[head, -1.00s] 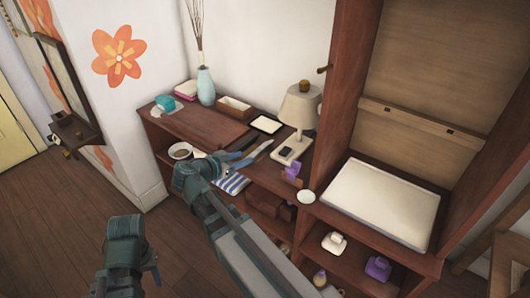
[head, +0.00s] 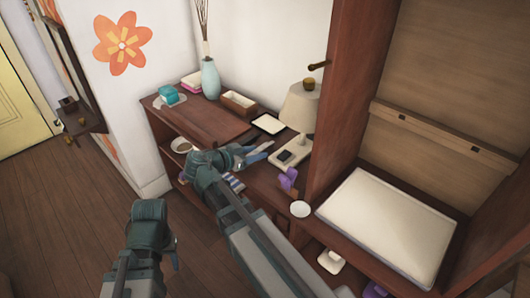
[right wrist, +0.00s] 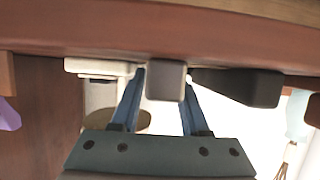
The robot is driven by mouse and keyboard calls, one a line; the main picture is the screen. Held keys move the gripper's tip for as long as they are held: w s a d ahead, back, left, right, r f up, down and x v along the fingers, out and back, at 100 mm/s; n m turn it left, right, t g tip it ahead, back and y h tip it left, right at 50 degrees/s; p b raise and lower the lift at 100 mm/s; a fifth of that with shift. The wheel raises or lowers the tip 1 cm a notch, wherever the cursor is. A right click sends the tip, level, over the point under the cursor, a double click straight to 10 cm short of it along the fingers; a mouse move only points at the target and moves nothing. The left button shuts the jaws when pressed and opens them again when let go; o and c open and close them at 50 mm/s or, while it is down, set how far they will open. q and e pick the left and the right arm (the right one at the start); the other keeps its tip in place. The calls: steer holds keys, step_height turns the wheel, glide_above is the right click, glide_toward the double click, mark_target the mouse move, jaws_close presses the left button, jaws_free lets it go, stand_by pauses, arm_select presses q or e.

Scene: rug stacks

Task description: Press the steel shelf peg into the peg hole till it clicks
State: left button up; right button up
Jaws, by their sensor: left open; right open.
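My right gripper (head: 254,157) is open over the low sideboard, in front of the lamp. In the right wrist view its two blue fingers (right wrist: 160,98) are apart, with a grey block (right wrist: 167,80) showing between or beyond them; contact cannot be told. My left gripper (head: 173,254) is low at the left, its fingers mostly hidden by my arm. A short dark peg (head: 318,65) sticks out from the tall cabinet's side; I cannot tell if it is steel. Small dark holes (head: 402,117) show in the rail on the cabinet's back. No steel peg can be made out for sure.
The sideboard (head: 205,122) holds a vase (head: 210,78), an open box (head: 239,102), a tablet (head: 268,124), a lamp (head: 300,108) and a purple item (head: 288,180). A white pad (head: 388,225) lies in the cabinet (head: 343,110). The floor at left is clear.

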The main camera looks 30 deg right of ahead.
steer(key=shift+d+f, duration=0.1)
arm_select(q)
steer(key=shift+d, duration=0.1)
arm_select(e)
jaws_close()
arm_select(q)
steer(key=shift+r, duration=0.1)
arm_select(e)
steer(key=shift+r, duration=0.2)
